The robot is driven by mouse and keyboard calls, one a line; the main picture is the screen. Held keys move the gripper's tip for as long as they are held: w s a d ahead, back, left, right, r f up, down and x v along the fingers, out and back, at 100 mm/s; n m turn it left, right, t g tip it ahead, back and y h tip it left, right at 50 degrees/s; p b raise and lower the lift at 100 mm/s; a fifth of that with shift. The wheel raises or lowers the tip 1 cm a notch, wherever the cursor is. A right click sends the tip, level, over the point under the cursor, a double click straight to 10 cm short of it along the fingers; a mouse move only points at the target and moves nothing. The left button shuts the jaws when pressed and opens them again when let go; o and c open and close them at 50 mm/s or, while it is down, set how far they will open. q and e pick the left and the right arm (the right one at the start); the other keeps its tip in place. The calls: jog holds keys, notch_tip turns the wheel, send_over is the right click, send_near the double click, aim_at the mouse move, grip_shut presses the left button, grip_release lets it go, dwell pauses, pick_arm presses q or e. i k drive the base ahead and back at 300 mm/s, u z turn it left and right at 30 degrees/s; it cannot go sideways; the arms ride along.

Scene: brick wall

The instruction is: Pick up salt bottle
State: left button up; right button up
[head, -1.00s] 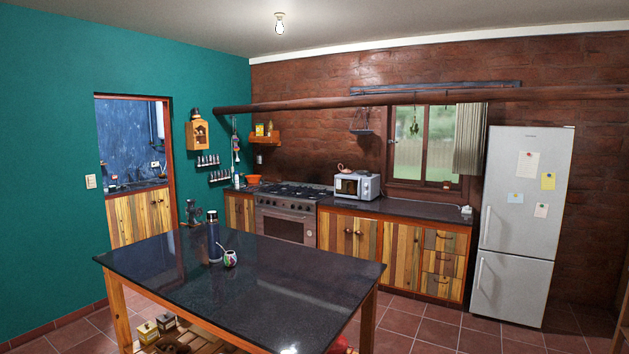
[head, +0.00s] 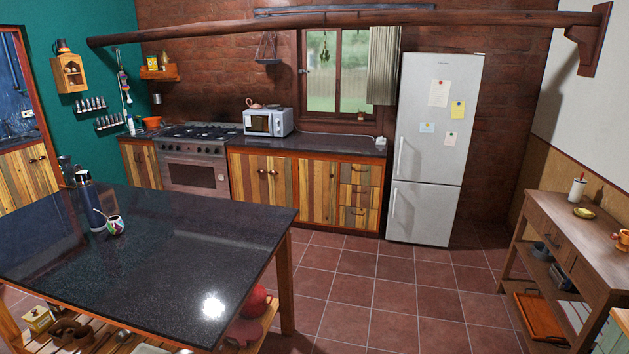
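I cannot pick out a salt bottle with certainty. A small white bottle-like item with a dark top (head: 577,190) stands upright on the wooden sideboard at the right. A small white object (head: 381,142) sits at the right end of the back counter, too small to identify. Small containers (head: 133,124) stand on the counter left of the stove, also too small to identify. Neither of my grippers is in view.
A dark-topped island table (head: 170,262) fills the lower left, with a dark flask (head: 91,203) and a mate cup (head: 115,225) on it. A fridge (head: 433,150) stands at the back. Tiled floor (head: 400,290) is clear between table and sideboard (head: 560,225).

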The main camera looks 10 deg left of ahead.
aim_at(130, 121)
jog(key=i, duration=6.35)
jog(key=u, duration=2.65)
jog(key=i, duration=4.9)
